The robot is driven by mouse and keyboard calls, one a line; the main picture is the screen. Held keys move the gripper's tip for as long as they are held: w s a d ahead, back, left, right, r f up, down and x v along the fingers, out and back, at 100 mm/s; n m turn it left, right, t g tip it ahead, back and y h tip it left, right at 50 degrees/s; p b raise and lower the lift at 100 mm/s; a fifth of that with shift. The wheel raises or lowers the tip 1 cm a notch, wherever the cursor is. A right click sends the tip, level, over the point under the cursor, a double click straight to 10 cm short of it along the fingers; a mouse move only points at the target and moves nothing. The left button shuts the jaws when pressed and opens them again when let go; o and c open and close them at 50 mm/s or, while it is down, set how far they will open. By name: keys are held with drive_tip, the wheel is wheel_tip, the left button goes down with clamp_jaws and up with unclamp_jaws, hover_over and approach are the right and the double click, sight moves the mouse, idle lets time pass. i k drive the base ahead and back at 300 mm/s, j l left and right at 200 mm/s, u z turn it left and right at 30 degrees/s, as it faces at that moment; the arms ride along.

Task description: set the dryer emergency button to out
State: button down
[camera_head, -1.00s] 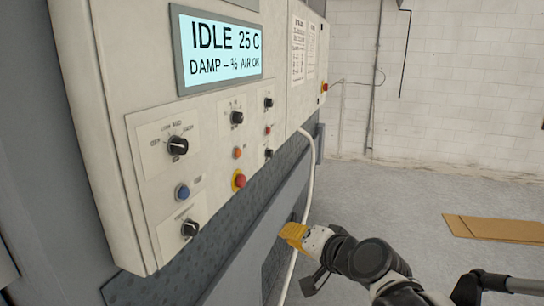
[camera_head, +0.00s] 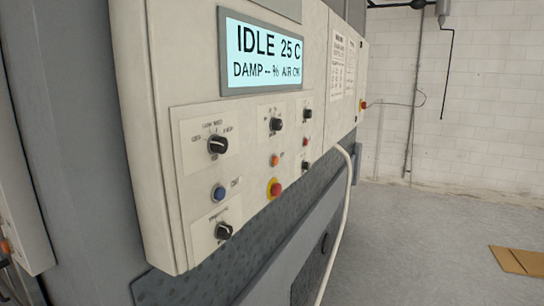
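The control panel (camera_head: 160,130) fills the middle of the head view, with a lit display (camera_head: 265,52) reading IDLE 25 C. A red mushroom button on a yellow ring (camera_head: 275,188) sits low on this panel, below an orange button (camera_head: 275,160). I cannot tell whether it is pressed in or out. A second red button with yellow (camera_head: 363,104) shows small on the far right edge of the cabinet. My gripper is not in view now.
Black knobs (camera_head: 217,145) and a blue button (camera_head: 218,193) surround the red button. A white hose (camera_head: 345,215) hangs down right of the panel. Another panel (camera_head: 22,215) shows at the left edge. The grey floor at right is open, with flat cardboard (camera_head: 520,260).

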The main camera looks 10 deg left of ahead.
sight(277, 189)
drive_tip(key=i+l+u, duration=0.1)
drive_tip(key=l+u, duration=0.6)
drive_tip(key=u, duration=0.2)
drive_tip(key=l+u, duration=0.45)
drive_tip(key=j, duration=0.1)
